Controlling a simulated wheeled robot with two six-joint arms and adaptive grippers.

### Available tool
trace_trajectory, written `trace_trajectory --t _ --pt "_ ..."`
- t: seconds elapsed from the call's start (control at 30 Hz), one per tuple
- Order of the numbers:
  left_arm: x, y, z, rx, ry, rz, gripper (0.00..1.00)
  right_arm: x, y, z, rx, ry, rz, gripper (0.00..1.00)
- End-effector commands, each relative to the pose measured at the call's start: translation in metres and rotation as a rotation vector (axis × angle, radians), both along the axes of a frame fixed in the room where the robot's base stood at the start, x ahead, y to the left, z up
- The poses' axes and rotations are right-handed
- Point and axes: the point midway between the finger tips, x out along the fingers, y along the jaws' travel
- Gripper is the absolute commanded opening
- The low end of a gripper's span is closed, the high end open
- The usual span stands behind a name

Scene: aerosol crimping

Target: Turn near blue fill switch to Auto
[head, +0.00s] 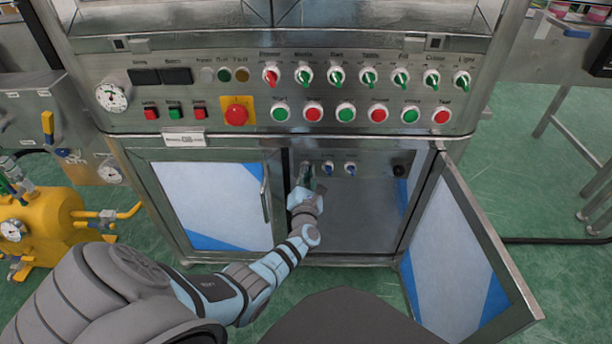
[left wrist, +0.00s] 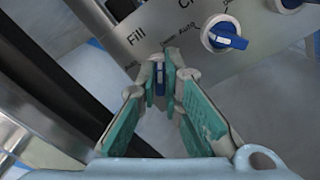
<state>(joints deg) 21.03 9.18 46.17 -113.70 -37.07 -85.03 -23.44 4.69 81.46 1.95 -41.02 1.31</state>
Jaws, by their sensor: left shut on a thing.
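In the left wrist view, the blue fill switch (left wrist: 160,88) sits below the "Fill" label on the metal panel (left wrist: 103,50). My left gripper (left wrist: 161,72) is shut on its blue handle, with a green-padded finger on each side. The fingers partly hide the switch. The handle runs nearly upright in the picture; I cannot tell for sure which label it points to. "Auto" is printed at its upper right. In the head view my left gripper (head: 306,180) reaches into the open cabinet at the left end of the switch row and hides the switch. My right gripper is out of view.
A second blue switch (left wrist: 223,36) is close to the right of the fingers. In the head view two blue switches (head: 328,168) (head: 350,169) show beside my gripper. The open cabinet door (head: 455,250) stands on the right; the closed left door (head: 208,205) is beside my forearm.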

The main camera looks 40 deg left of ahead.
Motion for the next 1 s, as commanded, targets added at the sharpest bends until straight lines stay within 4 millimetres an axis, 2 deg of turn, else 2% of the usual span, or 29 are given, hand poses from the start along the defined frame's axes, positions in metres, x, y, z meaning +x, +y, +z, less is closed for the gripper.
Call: trace_trajectory --t 0.4,0.7,1.0 --pt "-0.002 0.001 -0.004 -0.303 -0.227 -0.001 0.0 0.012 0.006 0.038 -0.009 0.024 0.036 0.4" --pt "-0.003 0.002 -0.003 -0.53 -0.398 0.0 0.0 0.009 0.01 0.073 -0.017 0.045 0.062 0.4" --pt "-0.004 0.003 -0.003 -0.757 -0.569 0.0 0.0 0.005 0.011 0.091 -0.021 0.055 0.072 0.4"
